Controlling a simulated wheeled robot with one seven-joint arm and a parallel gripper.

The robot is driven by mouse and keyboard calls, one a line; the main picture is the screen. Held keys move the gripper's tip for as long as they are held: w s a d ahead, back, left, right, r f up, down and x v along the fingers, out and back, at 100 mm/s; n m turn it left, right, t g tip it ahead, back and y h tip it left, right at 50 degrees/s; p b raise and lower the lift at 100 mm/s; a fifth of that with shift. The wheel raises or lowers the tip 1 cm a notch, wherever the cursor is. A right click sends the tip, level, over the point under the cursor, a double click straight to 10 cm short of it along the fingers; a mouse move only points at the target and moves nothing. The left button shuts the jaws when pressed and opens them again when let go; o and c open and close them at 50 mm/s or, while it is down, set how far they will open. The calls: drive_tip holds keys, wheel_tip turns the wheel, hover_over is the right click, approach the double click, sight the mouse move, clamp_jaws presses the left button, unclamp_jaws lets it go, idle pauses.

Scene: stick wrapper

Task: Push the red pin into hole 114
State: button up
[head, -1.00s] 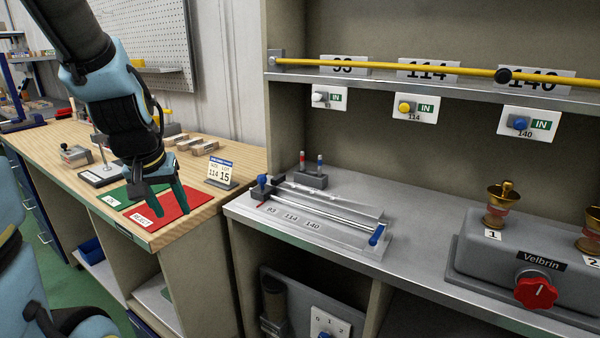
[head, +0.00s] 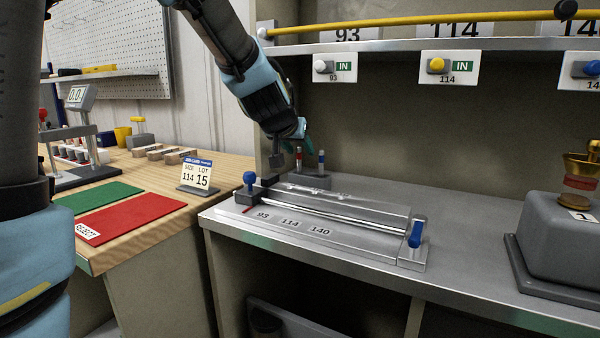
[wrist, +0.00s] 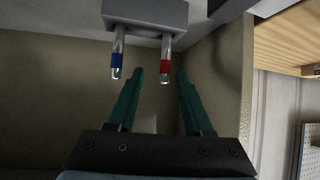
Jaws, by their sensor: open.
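The red pin (wrist: 166,67) stands beside a blue-banded pin (wrist: 116,66) in a small grey block (wrist: 147,14). In the wrist view, my gripper (wrist: 160,75) is open and empty, its two teal fingertips just short of the pins. The red pin lines up between the fingers, nearer the right one; no contact shows. The metal fixture (head: 340,211) in front carries labels 93, 114 (head: 290,223) and 140. Its holes are too small to make out.
The fixture has blue handles at its left (head: 250,180) and right (head: 416,233) ends. A shelf with a yellow rod (head: 400,24) hangs above the grey bench. A size card (head: 197,174) reads 114, lot 15. A grey machine (head: 570,235) stands at right.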

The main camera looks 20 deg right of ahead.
sight(300, 153)
drive_tip(key=shift+a+b+x, duration=0.1)
drive_tip(key=shift+b+x, duration=0.1)
drive_tip(key=shift+x, duration=1.25)
drive_tip(key=shift+a+b+x, duration=0.15)
drive_tip(key=shift+x, duration=1.3)
drive_tip(key=shift+w, duration=0.1)
clamp_jaws()
